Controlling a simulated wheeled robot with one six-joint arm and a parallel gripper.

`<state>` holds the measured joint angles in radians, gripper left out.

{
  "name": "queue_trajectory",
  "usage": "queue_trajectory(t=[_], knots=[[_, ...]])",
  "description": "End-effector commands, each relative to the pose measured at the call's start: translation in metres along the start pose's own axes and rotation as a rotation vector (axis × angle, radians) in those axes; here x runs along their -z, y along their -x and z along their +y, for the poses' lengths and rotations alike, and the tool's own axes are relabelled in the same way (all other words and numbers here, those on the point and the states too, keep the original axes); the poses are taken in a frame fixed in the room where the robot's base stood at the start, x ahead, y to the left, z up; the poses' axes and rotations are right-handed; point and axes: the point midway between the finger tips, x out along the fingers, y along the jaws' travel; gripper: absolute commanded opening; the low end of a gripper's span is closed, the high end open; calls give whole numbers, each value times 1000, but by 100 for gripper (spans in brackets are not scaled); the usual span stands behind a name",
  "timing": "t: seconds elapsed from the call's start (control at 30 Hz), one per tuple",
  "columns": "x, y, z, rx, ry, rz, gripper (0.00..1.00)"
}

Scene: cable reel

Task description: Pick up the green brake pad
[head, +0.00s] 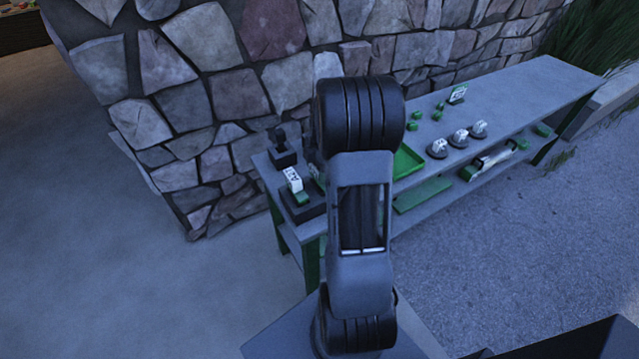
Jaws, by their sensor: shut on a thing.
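My arm stands upright in the middle of the head view and covers part of the bench. My gripper is hidden behind it, so its jaws and anything in them do not show. I cannot tell which, if any, is the brake pad. A green tray (408,161) is partly hidden by my arm.
The grey bench (545,85) runs along a stone wall (240,97). Three dark-based pale parts, one of them a round part (459,138), stand on it. A dark stand (283,158) and a white-and-green item (294,181) stand at its left end. Floor on the left is clear.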

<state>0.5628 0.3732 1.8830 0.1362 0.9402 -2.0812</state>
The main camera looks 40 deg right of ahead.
Motion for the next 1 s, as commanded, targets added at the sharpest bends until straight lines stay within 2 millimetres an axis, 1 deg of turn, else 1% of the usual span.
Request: queue_trajectory(t=[0.03, 0.2, 0.3, 0.47, 0.57, 0.67, 1.0], knots=[[0, 0, 0, 0, 0, 0, 35], [0, 0, 0, -1, 0, 0, 19], [0, 1, 0, -2, 0, -1, 12], [0, 1, 0, -2, 0, -1, 12], [0, 5, 1, -3, 0, -1, 12], [2, 17, 1, -5, 0, -3, 12], [9, 75, 1, -6, 1, -3, 12]])
